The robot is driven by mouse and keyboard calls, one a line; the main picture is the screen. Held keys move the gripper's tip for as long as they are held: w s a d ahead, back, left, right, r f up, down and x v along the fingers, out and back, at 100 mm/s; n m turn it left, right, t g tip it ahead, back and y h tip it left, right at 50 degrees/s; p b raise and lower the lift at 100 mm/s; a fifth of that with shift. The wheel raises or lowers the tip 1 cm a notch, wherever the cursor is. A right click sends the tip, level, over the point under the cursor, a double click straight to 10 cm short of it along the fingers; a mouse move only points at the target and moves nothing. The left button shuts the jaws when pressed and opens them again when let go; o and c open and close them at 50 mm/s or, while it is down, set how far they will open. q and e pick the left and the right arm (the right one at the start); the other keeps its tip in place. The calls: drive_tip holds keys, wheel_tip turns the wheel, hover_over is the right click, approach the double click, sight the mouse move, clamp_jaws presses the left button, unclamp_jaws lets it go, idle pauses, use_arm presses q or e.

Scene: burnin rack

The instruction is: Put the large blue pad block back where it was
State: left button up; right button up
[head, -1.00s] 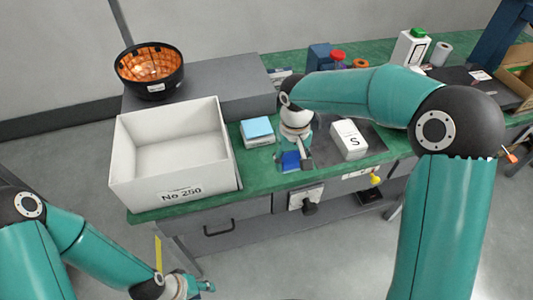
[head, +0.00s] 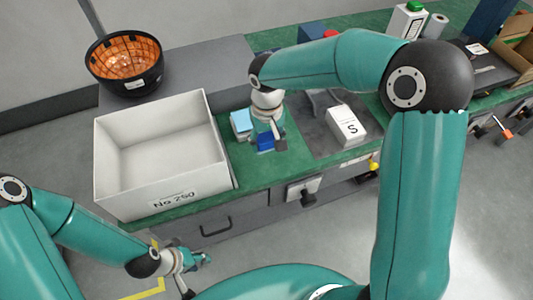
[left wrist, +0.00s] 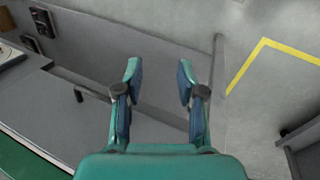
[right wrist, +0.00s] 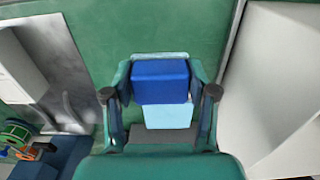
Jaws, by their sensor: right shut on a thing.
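My right gripper (right wrist: 160,72) is shut on a dark blue block (right wrist: 160,82), which sits between its two fingers. In the head view the held block (head: 265,142) is just right of and nearer than a light blue pad (head: 241,120) near the white box. The light blue pad (right wrist: 168,116) also shows in the right wrist view, partly hidden by the dark block. I cannot tell the gap between block and bench. My left gripper (left wrist: 158,90) is open and empty; in the head view (head: 200,260) it hangs in front of the bench.
A large empty white box (head: 170,192) marked No 250 stands left of the pad. A white carton (head: 346,126) marked S stands on a grey plate to the right. A black bowl with an orange inside (head: 125,65) sits on a grey raised block behind. Green bench top shows between.

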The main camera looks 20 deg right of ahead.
sight(267, 139)
drive_tip(key=shift+f, duration=3.55)
drive_tip(key=o, duration=1)
drive_tip(key=shift+f, duration=0.1)
wheel_tip(267, 139, up, 12)
drive_tip(key=shift+s+r, duration=0.1)
drive_tip(key=shift+r, duration=0.05)
